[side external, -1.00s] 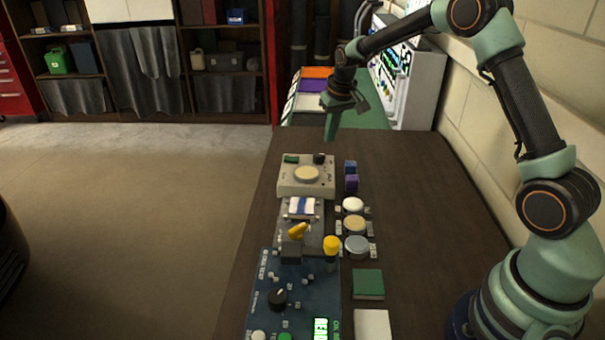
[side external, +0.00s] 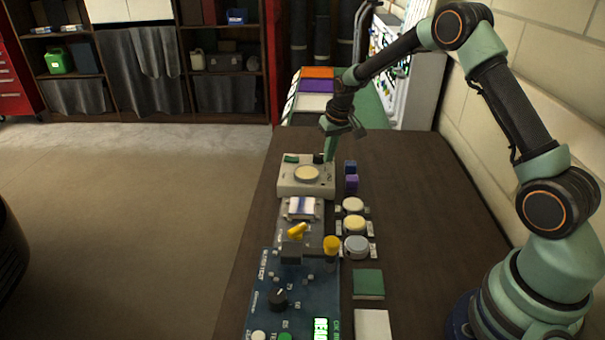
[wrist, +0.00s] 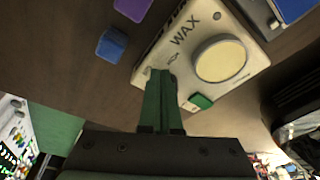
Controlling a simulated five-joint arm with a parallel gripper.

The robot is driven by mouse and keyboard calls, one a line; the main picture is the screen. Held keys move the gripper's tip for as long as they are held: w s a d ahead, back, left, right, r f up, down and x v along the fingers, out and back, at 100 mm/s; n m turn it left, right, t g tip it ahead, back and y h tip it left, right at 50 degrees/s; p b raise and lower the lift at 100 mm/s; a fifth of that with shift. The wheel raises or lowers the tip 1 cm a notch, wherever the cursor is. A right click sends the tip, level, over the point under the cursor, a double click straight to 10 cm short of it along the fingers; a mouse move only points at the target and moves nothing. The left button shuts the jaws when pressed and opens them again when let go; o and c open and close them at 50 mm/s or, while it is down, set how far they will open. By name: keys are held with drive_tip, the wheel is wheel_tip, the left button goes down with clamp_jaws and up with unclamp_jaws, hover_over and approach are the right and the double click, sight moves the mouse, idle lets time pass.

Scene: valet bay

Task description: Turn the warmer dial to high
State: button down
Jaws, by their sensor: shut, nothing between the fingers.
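The wax warmer is a cream box (side external: 290,188) at the far end of the equipment row, with a round pale disc (side external: 307,174) on top. Its small black dial (side external: 318,158) sits at the back right corner, partly behind my gripper. In the wrist view the warmer (wrist: 160,55) bears the word WAX, and the dial is hidden behind my fingers. My gripper (side external: 328,166) is shut and empty, pointing down at the warmer's right side close to the dial. Its fingers show in the wrist view (wrist: 158,75). I cannot tell whether they touch the dial.
A green switch (side external: 291,159) is on the warmer's back left corner. Blue (side external: 350,167) and purple (side external: 351,184) blocks stand just right of the warmer. Round tins (side external: 354,224) and a control panel (side external: 265,300) lie nearer. The dark tabletop (side external: 410,190) is clear to the right.

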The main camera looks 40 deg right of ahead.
drive_tip(key=shift+w, duration=0.25)
idle(0.3)
drive_tip(key=shift+a, duration=0.6)
drive_tip(key=shift+w+a, duration=0.3)
drive_tip(key=shift+a, duration=0.15)
idle(0.6)
drive_tip(key=shift+s+a, duration=0.25)
drive_tip(key=shift+s, duration=0.1)
wheel_tip(320, 180, up, 6)
idle(0.5)
drive_tip(key=shift+r, duration=0.1)
